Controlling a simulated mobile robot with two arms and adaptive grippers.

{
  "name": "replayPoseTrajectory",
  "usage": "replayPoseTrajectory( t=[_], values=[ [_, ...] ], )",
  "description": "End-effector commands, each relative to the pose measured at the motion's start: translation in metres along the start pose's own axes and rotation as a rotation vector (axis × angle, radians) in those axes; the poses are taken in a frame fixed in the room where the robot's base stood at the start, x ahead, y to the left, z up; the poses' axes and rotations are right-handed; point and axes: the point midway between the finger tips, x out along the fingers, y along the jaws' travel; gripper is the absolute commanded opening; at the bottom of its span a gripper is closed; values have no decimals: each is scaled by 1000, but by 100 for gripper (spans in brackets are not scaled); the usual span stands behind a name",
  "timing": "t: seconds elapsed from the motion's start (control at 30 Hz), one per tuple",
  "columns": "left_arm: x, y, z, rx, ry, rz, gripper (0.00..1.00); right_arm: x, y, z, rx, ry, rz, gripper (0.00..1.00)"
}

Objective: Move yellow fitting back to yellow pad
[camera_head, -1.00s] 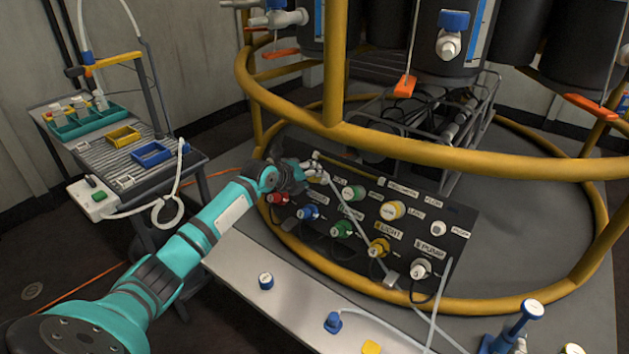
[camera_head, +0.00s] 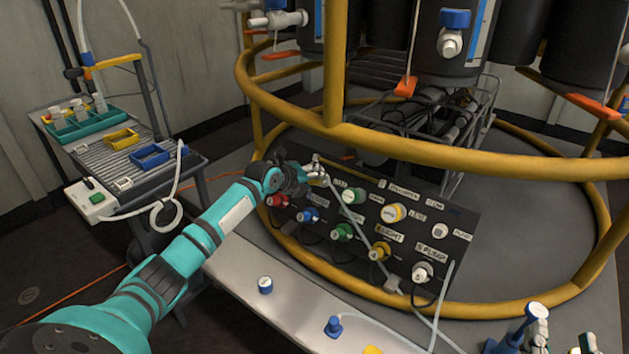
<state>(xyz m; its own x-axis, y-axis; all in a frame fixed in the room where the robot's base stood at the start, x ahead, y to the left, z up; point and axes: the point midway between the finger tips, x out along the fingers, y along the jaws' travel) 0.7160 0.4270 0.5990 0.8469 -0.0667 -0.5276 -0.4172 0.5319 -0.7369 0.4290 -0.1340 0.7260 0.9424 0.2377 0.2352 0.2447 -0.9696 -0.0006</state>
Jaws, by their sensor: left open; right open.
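My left gripper (camera_head: 317,172) is open at the upper left corner of the black panel (camera_head: 330,237), its fingers close around a small pale, yellowish part. A pale hose runs from there down across the panel. I cannot tell whether this part is the yellow fitting. A yellow connector (camera_head: 379,249) sits in the panel's lower row and a yellow-ringed one (camera_head: 393,212) in the upper row. The yellow pad (camera_head: 372,350) shows at the bottom edge, mostly cut off.
A blue-capped piece (camera_head: 265,285) and a blue fitting with a hose (camera_head: 333,326) are on the grey bench (camera_head: 232,268). A yellow ring rail (camera_head: 440,152) passes above the panel. A side table (camera_head: 175,168) with trays stands at the left.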

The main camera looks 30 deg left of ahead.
Motion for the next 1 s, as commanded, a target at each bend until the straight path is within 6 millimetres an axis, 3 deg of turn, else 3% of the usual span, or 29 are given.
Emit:
replayPoseTrajectory(
  t=[1.0],
  values=[
    [0,-1,0,1,-1,0,49,0,1,4,0,-29,2,51]
  ],
)
